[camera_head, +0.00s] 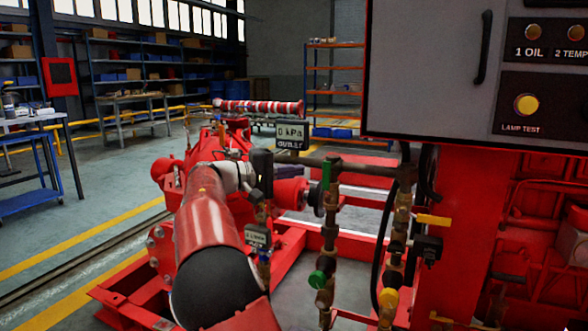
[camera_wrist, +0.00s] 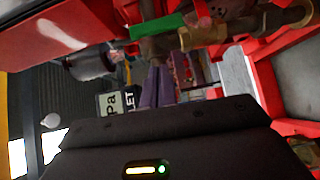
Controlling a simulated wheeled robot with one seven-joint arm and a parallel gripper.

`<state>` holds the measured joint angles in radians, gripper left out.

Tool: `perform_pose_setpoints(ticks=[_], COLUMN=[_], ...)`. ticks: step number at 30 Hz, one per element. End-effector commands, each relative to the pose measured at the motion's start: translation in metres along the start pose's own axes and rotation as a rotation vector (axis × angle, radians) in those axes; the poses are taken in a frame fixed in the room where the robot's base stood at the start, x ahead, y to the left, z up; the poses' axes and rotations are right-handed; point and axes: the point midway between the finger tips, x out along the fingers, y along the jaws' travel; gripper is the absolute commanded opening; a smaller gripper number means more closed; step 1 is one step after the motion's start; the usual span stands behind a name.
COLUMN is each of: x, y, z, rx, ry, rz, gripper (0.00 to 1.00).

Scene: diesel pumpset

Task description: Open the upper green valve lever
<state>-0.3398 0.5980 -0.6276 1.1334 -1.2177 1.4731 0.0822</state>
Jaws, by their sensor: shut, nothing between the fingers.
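The upper green valve lever (camera_head: 326,173) stands upright, along the vertical brass pipe right of the outlet gauge. In the wrist view the green lever (camera_wrist: 157,26) lies nearly level near the top, in front of brass fittings. My gripper (camera_wrist: 158,72) is shut and empty, its fingertips below the lever in that picture and apart from it. A lower green handle (camera_head: 317,279) sits further down the same pipe.
The 0 kPa outlet gauge (camera_head: 290,135) is close to my gripper and also shows sideways in the wrist view (camera_wrist: 113,104). A grey control panel (camera_head: 440,70) overhangs at right. Yellow levers (camera_head: 433,221) and a black hose (camera_head: 383,245) are right of the valve pipe.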

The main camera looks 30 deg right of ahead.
Motion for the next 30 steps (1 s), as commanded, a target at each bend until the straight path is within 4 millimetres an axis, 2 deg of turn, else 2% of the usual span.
perform_pose_setpoints(ticks=[15, 21, 30], x=[-0.086, -0.099, -0.100], y=[-0.001, -0.002, -0.002], z=[0.000, 0.000, 0.000], rx=[0.001, 0.001, 0.001], ry=[0.003, 0.000, 0.000], rz=[0.001, 0.000, 0.000], gripper=[0.00, 0.00, 0.00])
